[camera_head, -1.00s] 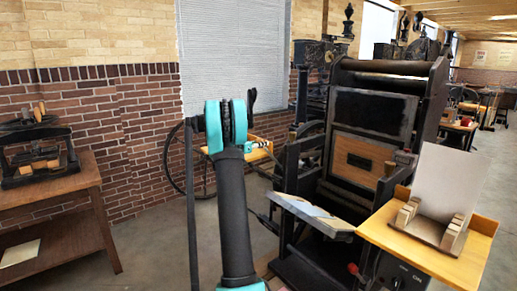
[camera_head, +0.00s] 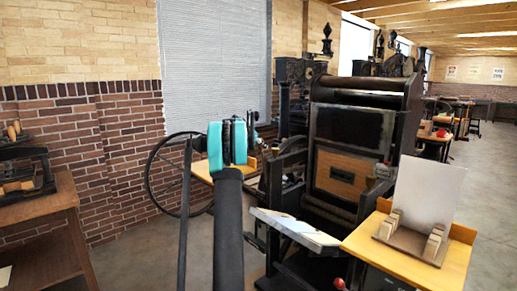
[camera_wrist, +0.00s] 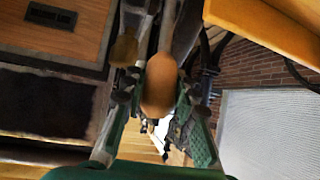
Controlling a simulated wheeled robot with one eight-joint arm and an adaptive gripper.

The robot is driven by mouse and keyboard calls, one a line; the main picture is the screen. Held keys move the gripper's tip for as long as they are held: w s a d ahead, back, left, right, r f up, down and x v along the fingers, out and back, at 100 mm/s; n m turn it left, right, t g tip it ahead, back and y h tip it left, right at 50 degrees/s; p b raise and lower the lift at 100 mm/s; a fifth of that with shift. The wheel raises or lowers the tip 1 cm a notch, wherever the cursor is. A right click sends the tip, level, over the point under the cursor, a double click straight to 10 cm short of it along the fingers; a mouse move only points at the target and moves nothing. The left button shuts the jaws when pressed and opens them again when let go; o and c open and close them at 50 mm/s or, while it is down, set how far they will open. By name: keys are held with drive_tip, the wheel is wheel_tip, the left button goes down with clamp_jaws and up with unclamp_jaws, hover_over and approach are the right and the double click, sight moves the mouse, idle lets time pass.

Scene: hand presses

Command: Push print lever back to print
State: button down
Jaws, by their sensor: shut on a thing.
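The printing press (camera_head: 350,130) is black with a wood-framed bed and stands right of centre in the head view. My gripper (camera_wrist: 158,100) shows in the wrist view, closed around a rounded orange-brown wooden handle (camera_wrist: 160,78). This handle appears to be the grip of the print lever. A thin pale rod runs from it toward the top of the wrist view. In the head view my arm hides most of the gripper and the handle. The wooden bed panel (camera_wrist: 60,40) of the press also fills the upper left of the wrist view.
A yellow wooden shelf (camera_head: 465,258) with a propped white sheet (camera_head: 428,190) juts out at the right front. A slanted pale board (camera_head: 290,228) sits beside it. A large spoked wheel (camera_head: 150,180) stands behind my arm. A wooden table (camera_head: 45,215) is at the left.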

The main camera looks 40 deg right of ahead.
idle(0.3)
drive_tip(key=c, duration=1.1)
unclamp_jaws()
drive_tip(key=shift+c, duration=0.2)
drive_tip(key=v, duration=1.2)
